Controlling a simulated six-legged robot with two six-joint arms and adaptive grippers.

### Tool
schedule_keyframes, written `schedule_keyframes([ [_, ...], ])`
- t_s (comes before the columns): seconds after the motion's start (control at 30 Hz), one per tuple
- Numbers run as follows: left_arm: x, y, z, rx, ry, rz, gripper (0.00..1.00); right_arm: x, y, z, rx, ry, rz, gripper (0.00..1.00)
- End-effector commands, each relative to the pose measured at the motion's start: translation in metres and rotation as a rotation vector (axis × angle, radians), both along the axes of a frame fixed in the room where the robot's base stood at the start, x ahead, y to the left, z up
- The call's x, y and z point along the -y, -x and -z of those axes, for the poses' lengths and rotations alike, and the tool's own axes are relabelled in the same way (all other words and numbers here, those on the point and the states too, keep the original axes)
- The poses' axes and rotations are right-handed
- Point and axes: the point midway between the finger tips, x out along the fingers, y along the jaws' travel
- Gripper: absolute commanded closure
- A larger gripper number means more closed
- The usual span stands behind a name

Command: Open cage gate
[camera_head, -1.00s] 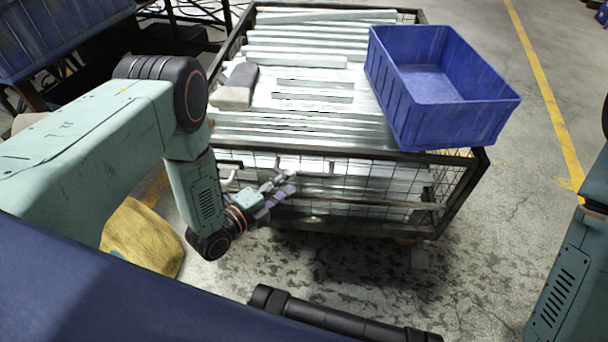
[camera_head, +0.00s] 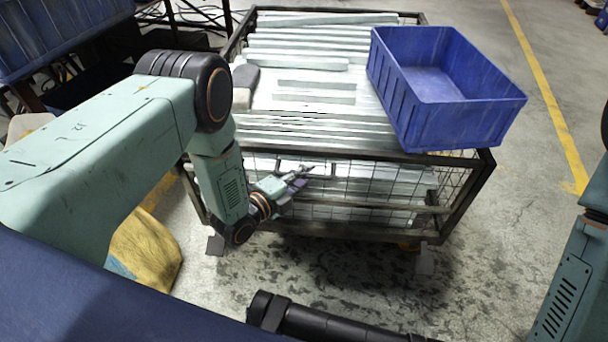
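The cage (camera_head: 478,190) is a dark metal-framed cart with wire mesh sides, filled with long galvanized brackets (camera_head: 310,75). Its front mesh gate (camera_head: 380,205) faces me and looks upright and closed. My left gripper (camera_head: 307,176) is in front of the mesh, left of its middle and below the top rail, its two fingers apart and pointing right. I cannot tell whether it touches the mesh. My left forearm hides the cage's front left part. I cannot make out a latch. My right gripper is out of view; only part of the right arm shows at the right edge.
A blue bin (camera_head: 440,95) sits on the brackets at the cage's right. A grey block (camera_head: 245,78) lies on them at the left. A yellow sack (camera_head: 145,250) lies on the floor, lower left.

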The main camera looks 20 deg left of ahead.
Motion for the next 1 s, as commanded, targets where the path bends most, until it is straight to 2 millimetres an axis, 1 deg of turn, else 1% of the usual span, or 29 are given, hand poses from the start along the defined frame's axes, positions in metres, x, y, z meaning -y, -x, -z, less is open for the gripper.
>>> schedule_keyframes([
  [0.03,-0.0002,0.0002,0.0002,0.000,0.000,0.000,0.86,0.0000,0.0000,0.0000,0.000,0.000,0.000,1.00],
  [0.2,-0.0003,0.0002,0.0002,0.000,0.000,0.000,1.00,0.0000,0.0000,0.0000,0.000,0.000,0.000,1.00],
  [0.8,-0.0005,0.0005,0.0002,0.000,0.001,-0.001,1.00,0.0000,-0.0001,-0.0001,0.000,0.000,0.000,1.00],
  [1.0,-0.0030,0.0053,0.0008,-0.003,0.001,-0.001,1.00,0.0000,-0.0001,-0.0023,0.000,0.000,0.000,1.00],
])
